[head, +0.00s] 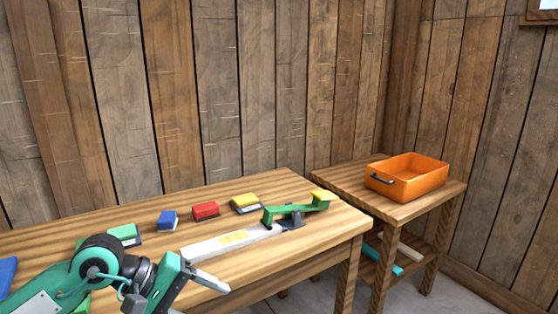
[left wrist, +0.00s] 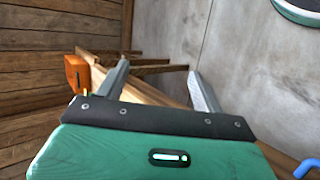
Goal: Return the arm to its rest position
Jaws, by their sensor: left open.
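My left arm comes in from the lower left of the head view. Its green and black gripper (head: 200,285) is over the front edge of the wooden table (head: 120,218), with a pale finger pointing right. In the left wrist view, the two grey fingers of this gripper (left wrist: 160,75) stand wide apart with nothing between them. The second finger is hard to make out in the head view. My right gripper is not in view.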

